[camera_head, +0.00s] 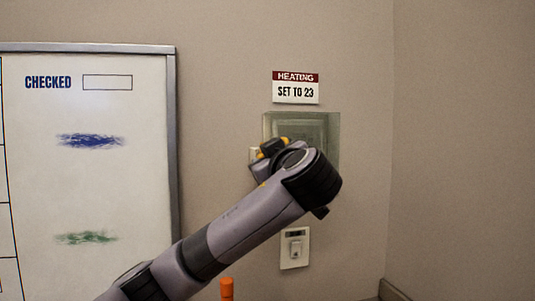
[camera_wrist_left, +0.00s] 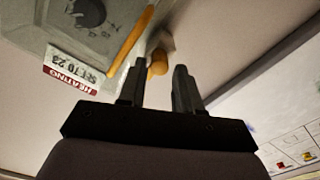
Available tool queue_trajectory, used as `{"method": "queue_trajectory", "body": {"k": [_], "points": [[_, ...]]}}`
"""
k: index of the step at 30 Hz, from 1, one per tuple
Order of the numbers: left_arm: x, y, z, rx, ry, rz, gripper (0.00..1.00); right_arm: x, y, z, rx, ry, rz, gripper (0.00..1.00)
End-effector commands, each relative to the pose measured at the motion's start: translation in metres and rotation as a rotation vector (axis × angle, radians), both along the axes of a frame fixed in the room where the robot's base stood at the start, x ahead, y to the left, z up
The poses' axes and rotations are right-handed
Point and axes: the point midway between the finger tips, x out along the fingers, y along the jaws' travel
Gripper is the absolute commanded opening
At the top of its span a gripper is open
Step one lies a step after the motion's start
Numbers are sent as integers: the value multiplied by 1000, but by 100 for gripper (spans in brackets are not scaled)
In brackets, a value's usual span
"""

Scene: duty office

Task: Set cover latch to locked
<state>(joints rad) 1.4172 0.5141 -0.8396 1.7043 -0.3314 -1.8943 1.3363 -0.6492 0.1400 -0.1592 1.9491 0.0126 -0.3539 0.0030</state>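A clear cover box (camera_head: 325,130) is on the wall under the heating sign, partly hidden by my left arm. In the left wrist view, turned upside down, the cover (camera_wrist_left: 50,22) shows a dark dial behind it and an orange strip (camera_wrist_left: 133,40) along its edge. A small orange knob (camera_wrist_left: 158,62), seemingly the latch, is beside that edge. My left gripper (camera_wrist_left: 160,74) has its fingers apart, with the knob between or just beyond the tips. I cannot tell whether they touch it. My right gripper is in neither view.
The heating sign (camera_head: 296,88) reads "SET TO 23". A whiteboard (camera_head: 90,175) hangs at the left. An orange object (camera_head: 227,289) shows at the bottom edge. The wall to the right is bare up to the corner.

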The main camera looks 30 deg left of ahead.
Motion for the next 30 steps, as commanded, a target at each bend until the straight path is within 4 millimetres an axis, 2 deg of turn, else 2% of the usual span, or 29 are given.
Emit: {"method": "queue_trajectory", "body": {"k": [4,12,13,15,16,23,30], "points": [[7,8,0,0,0,0,34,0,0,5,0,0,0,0],[8,10,-1,0,0,-1,34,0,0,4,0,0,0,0],[8,10,-1,0,0,-1,30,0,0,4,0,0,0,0],[8,10,-1,0,0,-1,8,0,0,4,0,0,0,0],[8,9,-1,0,0,-1,0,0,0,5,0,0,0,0],[8,9,-2,2,5,-1,0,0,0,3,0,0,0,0],[9,9,-5,42,56,-3,0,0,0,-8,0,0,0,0]]}}
